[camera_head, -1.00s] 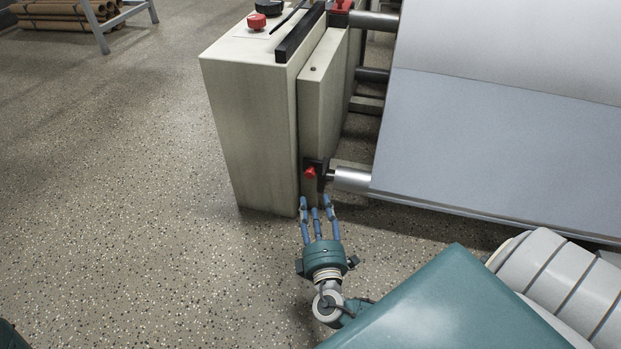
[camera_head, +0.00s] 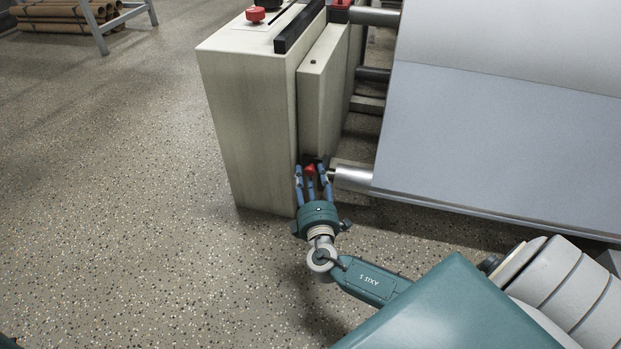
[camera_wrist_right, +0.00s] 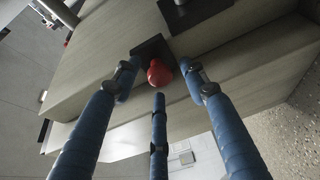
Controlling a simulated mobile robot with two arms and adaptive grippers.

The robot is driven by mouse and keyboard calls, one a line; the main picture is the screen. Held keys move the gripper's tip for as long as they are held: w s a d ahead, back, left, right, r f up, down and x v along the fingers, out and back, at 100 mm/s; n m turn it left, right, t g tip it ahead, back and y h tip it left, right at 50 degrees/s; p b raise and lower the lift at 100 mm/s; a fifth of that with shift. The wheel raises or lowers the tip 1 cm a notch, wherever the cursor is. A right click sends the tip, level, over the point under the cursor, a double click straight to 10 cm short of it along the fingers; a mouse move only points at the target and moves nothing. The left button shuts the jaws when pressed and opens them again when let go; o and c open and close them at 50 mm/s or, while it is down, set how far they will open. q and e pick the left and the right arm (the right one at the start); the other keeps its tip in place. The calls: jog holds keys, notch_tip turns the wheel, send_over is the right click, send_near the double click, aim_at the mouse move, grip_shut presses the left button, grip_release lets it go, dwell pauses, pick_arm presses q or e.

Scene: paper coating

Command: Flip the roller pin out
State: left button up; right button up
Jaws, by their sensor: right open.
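The red roller pin (camera_head: 310,169) sits on a dark bracket low on the front of the beige machine, beside the end of the lower metal roller (camera_head: 352,178). In the right wrist view the red pin (camera_wrist_right: 159,73) shows as a rounded knob on a dark mount (camera_wrist_right: 152,50). My right gripper (camera_head: 311,170) is open, its blue fingers spread around the pin. In the right wrist view, two fingers of the gripper (camera_wrist_right: 158,85) flank the pin and the third points at it from below. I cannot tell whether any finger touches it. My left gripper is not in view.
The beige machine cabinet (camera_head: 245,130) stands behind and left of the pin. A large pale sheet (camera_head: 500,150) hangs to the right of it. Red knobs (camera_head: 255,14) sit on top of the cabinet.

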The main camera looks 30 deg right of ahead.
grip_shut()
jog(key=s+a, duration=0.2)
jog(key=shift+s+a+f, duration=0.1)
jog(key=shift+a+f, duration=0.05)
jog(key=shift+a, duration=0.2)
jog(key=shift+c, duration=0.6)
grip_release()
jog(key=shift+o, duration=0.6)
jog(key=shift+s, duration=0.1)
jog(key=v, duration=0.7)
jog(key=shift+s, duration=0.2)
jog(key=shift+a, duration=0.1)
